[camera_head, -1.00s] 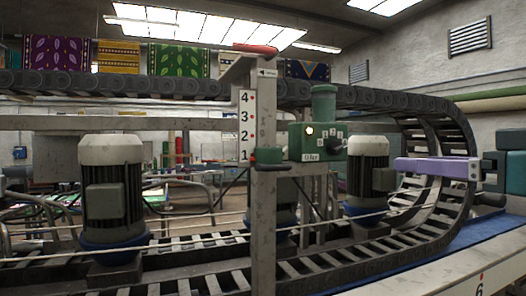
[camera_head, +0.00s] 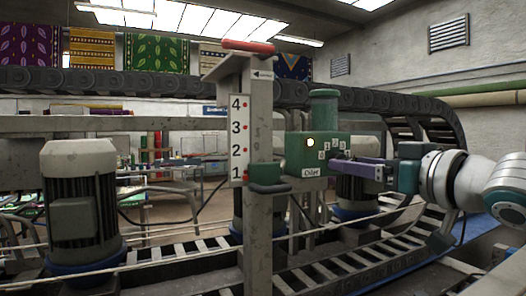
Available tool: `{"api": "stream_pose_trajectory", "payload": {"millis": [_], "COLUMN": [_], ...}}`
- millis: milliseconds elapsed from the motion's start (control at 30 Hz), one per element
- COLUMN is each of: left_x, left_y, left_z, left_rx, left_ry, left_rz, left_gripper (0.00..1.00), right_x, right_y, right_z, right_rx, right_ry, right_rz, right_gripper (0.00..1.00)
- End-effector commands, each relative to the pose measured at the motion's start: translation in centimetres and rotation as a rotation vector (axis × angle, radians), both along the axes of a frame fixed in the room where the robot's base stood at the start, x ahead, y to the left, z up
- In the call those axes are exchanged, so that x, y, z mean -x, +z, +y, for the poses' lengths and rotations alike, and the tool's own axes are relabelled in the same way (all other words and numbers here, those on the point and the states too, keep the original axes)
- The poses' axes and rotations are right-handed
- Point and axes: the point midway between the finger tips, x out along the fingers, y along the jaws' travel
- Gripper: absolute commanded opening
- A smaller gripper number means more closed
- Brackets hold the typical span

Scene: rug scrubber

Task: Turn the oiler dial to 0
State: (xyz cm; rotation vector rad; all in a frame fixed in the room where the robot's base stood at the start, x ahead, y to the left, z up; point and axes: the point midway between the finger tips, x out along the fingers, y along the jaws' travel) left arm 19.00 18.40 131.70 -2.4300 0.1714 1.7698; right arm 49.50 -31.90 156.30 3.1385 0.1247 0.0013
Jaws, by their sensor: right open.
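The green oiler box (camera_head: 298,150) is mounted on the grey post in the middle of the head view, with a green cylinder (camera_head: 324,106) on top and an "Oiler" label (camera_head: 311,171) low on its face. Small white number tags (camera_head: 328,147) arc across the right part of its face. The dial below these tags is mostly hidden by my gripper, so its setting cannot be read. My right gripper (camera_head: 338,168), with purple fingers, comes in from the right and is open at the dial area. Contact cannot be told. My left gripper is not in view.
The grey post carries a 1-to-4 scale (camera_head: 238,140) and a red handle (camera_head: 248,46) on top. Motors with white caps (camera_head: 78,155) stand left and behind the gripper. A black cable chain (camera_head: 180,84) runs behind. A dark green-black block (camera_head: 268,187) juts from the post.

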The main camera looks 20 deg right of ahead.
Motion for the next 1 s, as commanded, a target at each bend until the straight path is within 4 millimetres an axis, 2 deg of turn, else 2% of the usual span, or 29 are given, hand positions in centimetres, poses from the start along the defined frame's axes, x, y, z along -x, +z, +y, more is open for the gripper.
{"api": "stream_pose_trajectory", "payload": {"millis": [33,200,567,1000], "left_x": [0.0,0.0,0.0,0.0], "left_y": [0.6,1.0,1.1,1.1], "left_z": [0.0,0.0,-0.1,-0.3], "left_rx": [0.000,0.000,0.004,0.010], "left_ry": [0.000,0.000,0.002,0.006], "left_rz": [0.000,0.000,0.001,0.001], "left_gripper": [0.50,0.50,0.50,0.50], "right_x": [-0.6,-1.9,-2.2,-2.2], "right_y": [0.3,0.1,-0.1,-0.1], "right_z": [-0.1,0.1,0.2,0.2], "right_rx": [-0.003,-0.002,0.000,0.000], "right_ry": [-0.003,-0.002,0.000,-0.001], "right_rz": [-0.001,0.001,0.001,0.001], "right_gripper": [0.68,0.68,0.68,0.19]}}
